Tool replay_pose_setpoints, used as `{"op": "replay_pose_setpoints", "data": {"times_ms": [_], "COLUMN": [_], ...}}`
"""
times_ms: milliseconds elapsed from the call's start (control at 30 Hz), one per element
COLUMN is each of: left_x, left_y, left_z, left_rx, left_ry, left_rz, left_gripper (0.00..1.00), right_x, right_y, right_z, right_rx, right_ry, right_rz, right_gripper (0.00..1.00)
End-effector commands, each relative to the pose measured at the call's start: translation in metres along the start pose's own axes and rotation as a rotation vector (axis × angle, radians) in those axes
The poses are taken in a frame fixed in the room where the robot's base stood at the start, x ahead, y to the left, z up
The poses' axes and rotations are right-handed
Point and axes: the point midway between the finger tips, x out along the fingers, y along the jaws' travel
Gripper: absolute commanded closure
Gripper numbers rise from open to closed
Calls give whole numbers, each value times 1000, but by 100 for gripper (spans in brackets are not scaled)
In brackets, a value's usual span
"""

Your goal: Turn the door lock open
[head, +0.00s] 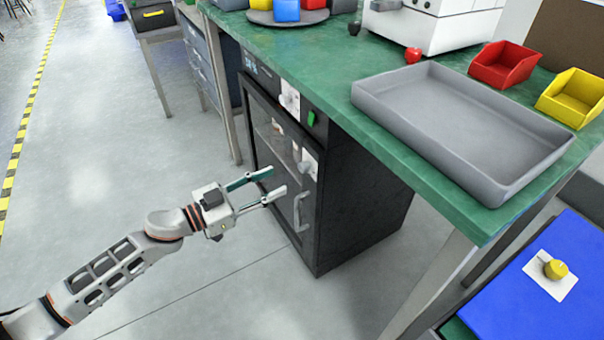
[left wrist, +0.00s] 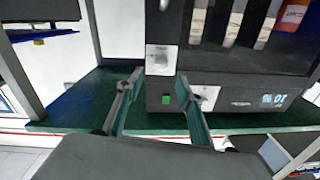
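The black cabinet (head: 365,170) stands under the green workbench, and its glass door (head: 272,150) looks closed. The door lock, a pale knob on a white plate (head: 308,164), is at the door's upper right, above the bar handle (head: 300,212). The lock also shows in the left wrist view (left wrist: 161,60), just beyond the fingertips. My left gripper (head: 273,183) is open and empty, its two fingers spread in front of the door. In the left wrist view, the gripper (left wrist: 160,76) points at the lock with a gap visible. My right gripper is not in view.
The cabinet's top panel has another white plate with a knob (head: 290,99) and a green switch (head: 311,118). The green bench (head: 330,60) overhangs above, holding a grey tray (head: 460,125), red bin (head: 504,64) and yellow bin (head: 572,98).

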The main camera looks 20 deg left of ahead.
Motion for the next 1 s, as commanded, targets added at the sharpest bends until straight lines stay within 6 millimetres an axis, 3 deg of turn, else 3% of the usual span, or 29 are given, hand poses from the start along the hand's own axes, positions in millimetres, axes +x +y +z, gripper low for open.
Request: {"op": "replay_pose_setpoints", "data": {"times_ms": [167, 600, 1000], "left_x": [13, 70, 80], "left_y": [-3, -2, -2], "left_z": [0, 1, -1], "left_rx": [0, 0, 2], "left_ry": [1, 0, 1], "left_rz": [7, 6, 5], "left_gripper": [63, 63, 63], "right_x": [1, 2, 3], "right_y": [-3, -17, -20], "right_z": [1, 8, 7], "right_rx": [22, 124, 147], "right_ry": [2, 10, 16], "right_rz": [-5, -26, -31], "right_gripper": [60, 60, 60]}}
